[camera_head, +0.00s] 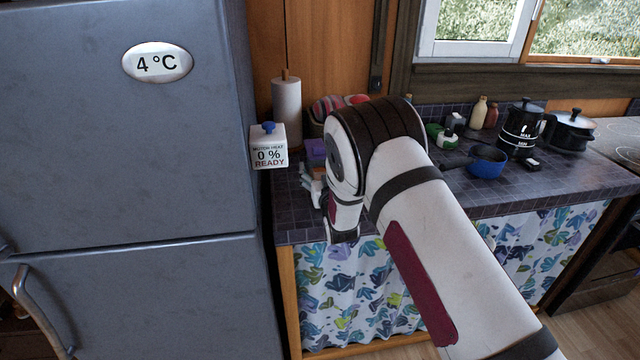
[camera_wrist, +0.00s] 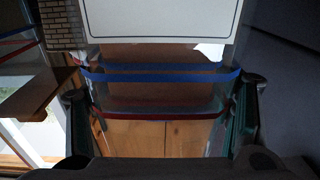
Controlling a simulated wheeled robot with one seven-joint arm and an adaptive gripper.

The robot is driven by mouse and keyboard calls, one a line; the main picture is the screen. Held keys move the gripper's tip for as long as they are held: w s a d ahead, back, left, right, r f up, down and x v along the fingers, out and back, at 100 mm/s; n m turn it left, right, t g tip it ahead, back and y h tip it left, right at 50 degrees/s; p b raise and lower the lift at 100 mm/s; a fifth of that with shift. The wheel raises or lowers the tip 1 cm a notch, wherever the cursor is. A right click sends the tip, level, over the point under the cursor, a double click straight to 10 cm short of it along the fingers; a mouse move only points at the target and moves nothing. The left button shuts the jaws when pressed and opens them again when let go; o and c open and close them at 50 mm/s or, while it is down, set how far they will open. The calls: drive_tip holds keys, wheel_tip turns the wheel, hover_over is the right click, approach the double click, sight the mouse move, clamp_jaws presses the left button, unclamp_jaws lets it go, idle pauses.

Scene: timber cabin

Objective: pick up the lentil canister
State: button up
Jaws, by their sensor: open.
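In the wrist view, my gripper (camera_wrist: 160,92) is open, with one dark finger at the left and one at the right. A clear vessel (camera_wrist: 160,74) with a blue band and a red band shows across the space between the fingers, with wood seen through it. I cannot tell whether it is the lentil canister, nor whether the fingers touch it; no lentils show. In the head view, my arm bends down over the counter's left end and hides much of what is there. No lentil canister can be made out there.
A grey fridge (camera_head: 130,190) stands left of the tiled counter (camera_head: 400,205). A paper roll (camera_head: 287,115), a blue pan (camera_head: 487,163), a black canister (camera_head: 521,130) and a dark pot (camera_head: 571,130) are on the counter. A white panel (camera_wrist: 160,18) fills the top of the wrist view.

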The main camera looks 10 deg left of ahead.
drive_tip(key=c, duration=1.6)
drive_tip(key=shift+c, duration=0.6)
drive_tip(key=shift+r, duration=0.3)
drive_tip(key=s+d+r, duration=0.2)
drive_tip(key=s+d, duration=0.2)
drive_tip(key=s, duration=0.2)
drive_tip(key=s+d+r, duration=0.2)
drive_tip(key=s+d, duration=0.3)
drive_tip(key=s, duration=0.2)
drive_tip(key=shift+r, duration=0.25)
